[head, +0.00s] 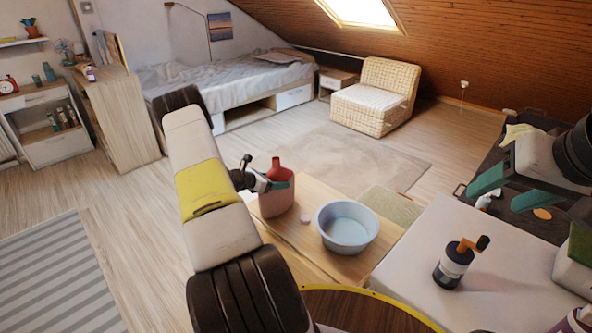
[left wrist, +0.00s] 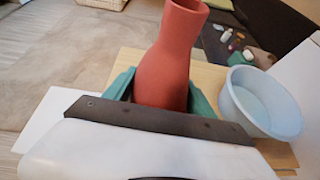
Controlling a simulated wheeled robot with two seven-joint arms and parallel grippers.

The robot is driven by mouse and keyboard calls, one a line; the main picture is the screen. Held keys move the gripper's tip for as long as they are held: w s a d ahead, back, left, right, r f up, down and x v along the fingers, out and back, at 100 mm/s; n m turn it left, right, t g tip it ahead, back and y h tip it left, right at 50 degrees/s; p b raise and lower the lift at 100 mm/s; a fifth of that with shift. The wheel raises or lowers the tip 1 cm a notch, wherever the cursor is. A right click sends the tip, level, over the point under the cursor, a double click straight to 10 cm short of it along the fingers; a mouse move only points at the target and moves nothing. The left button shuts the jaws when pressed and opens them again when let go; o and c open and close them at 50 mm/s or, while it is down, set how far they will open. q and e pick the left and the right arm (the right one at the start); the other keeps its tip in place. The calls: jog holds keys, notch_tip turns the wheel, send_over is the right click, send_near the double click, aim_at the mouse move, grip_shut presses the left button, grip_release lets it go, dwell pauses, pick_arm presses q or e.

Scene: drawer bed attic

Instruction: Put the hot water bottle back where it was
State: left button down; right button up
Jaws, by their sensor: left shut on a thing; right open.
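The hot water bottle (head: 277,204) is a red-pink bottle with a narrow neck, upright at the left edge of a wooden table (head: 318,197). My left gripper (head: 268,183) is shut on it, and the arm hides part of its left side. In the left wrist view the bottle (left wrist: 172,62) stands between the green fingers (left wrist: 160,95), its lower end hidden by the gripper body. I cannot tell whether its base touches the table. My right gripper (head: 507,190) is open and empty at the right, above a dark surface.
A light blue bowl (head: 348,236) stands just right of the bottle, with a small pink object (head: 305,219) between them. A bed (head: 215,80), wicker chair (head: 372,100) and wooden cabinet (head: 118,115) stand beyond open floor.

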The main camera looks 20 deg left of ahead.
pick_arm(q)
jog(key=shift+c, duration=1.5)
grip_release()
jog(key=shift+f, duration=0.1)
